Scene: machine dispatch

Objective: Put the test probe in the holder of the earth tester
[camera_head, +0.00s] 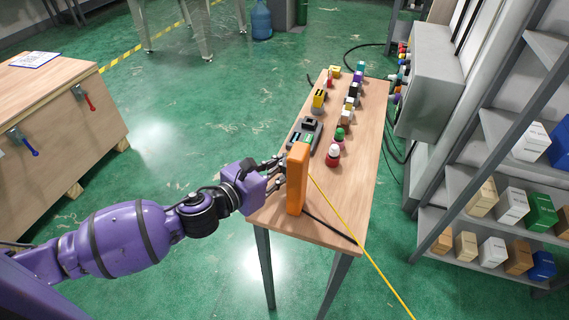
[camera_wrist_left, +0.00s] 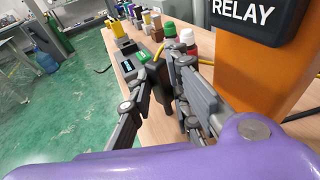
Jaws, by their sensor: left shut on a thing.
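The earth tester appears to be the dark grey device (camera_head: 311,128) with a green label on the wooden table; it also shows in the left wrist view (camera_wrist_left: 128,66). My left gripper (camera_head: 279,166) is at the near left of the table, beside the orange block and just short of the device. In the left wrist view its fingers (camera_wrist_left: 163,80) are closed around a slim dark piece with a yellow lead (camera_wrist_left: 157,52), which looks like the test probe. Most of the probe is hidden by the fingers. The holder cannot be clearly told. My right gripper is not in view.
A tall orange block (camera_head: 297,180) marked RELAY stands close right of my left gripper. A yellow lead (camera_head: 362,250) runs off the near edge. Shelves stand right.

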